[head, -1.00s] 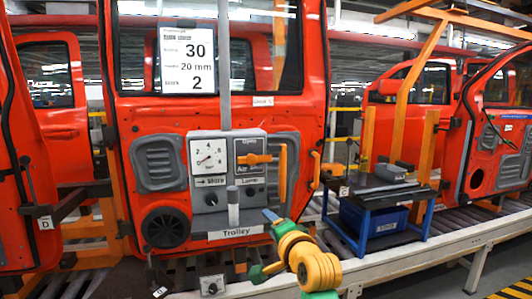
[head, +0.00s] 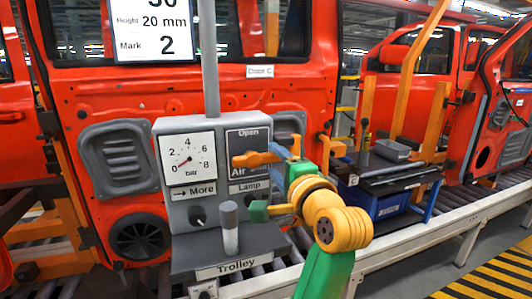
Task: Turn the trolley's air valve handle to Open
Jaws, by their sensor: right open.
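The orange air valve handle (head: 254,160) lies roughly level on a dark plate on the trolley's grey panel (head: 222,189). The word Open is above it and Air is below it. My left gripper is not in view.
A grey post (head: 209,60) rises from the panel with a sign (head: 153,28). A short grey-and-white upright cylinder (head: 230,228) stands on the trolley's front ledge. A red door is behind. Striped floor is at lower right.

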